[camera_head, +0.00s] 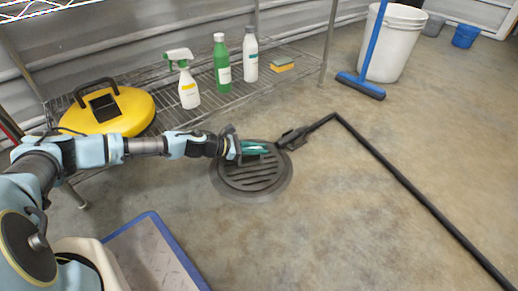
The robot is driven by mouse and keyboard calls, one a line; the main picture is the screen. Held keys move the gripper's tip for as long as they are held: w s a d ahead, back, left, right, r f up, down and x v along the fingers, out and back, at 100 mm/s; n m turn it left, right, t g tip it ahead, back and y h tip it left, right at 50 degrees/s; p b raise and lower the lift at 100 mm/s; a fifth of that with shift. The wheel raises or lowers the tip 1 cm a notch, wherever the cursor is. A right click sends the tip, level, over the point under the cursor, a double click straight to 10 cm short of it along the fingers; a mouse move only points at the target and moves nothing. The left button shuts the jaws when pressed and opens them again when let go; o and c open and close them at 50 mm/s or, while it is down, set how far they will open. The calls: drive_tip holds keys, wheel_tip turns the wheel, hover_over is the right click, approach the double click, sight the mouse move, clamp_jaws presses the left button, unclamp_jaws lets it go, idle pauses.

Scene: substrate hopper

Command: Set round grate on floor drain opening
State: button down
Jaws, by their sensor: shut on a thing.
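The round grate (254,175) is dark grey with long slots. It shows over the floor drain, inside or just above its dark, wide rim (250,195). My gripper (255,149) reaches in from the left, low, at the far part of the grate. Its green-tipped fingers are shut on the grate, as far as this view shows. The grate looks about level and about centred on the drain. I cannot tell if it rests in the opening or hangs slightly above it. The opening itself is hidden beneath the grate.
A black hose or pipe with a nozzle (294,138) ends close to the drain's right side. A wire shelf (205,113) with bottles and a yellow lidded thing (105,113) stands behind. A blue-edged mat (155,255) lies in front. Floor at right is mostly clear.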

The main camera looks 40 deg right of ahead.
drive_tip(key=shift+f, duration=0.1)
idle(0.3)
drive_tip(key=shift+f, duration=0.25)
drive_tip(key=c, duration=0.8)
unclamp_jaws()
drive_tip(key=shift+f, duration=0.1)
